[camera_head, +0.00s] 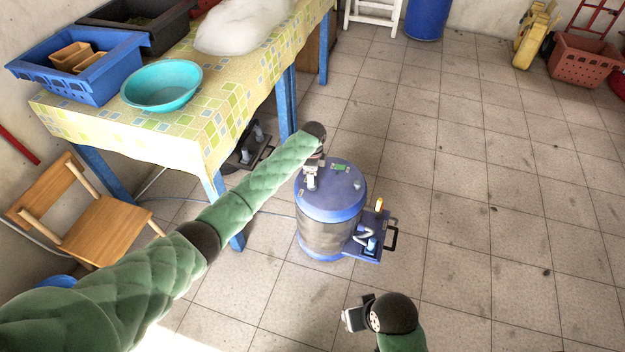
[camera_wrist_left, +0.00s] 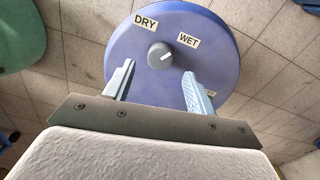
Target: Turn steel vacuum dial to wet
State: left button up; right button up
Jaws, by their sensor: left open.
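The steel vacuum (camera_head: 325,238) stands on the tiled floor, with a steel band and a blue lid (camera_head: 345,201). In the left wrist view its lid (camera_wrist_left: 215,62) carries a grey dial (camera_wrist_left: 155,53) with a white mark. The mark points right and slightly up, near the WET label (camera_wrist_left: 188,40); the DRY label (camera_wrist_left: 145,22) is at upper left. My left gripper (camera_wrist_left: 158,72) is open and empty, its fingertips either side of and just below the dial in the picture; contact cannot be told. In the head view my left gripper (camera_head: 311,181) is over the lid. My right gripper (camera_head: 347,318) is low in front; its jaws are unclear.
A table (camera_head: 170,145) with a checked cloth stands at left, holding a blue crate (camera_head: 75,88) and a turquoise bowl (camera_head: 160,85). A wooden chair (camera_head: 105,225) is at far left.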

pick_arm(q)
jog(key=shift+r, duration=1.6)
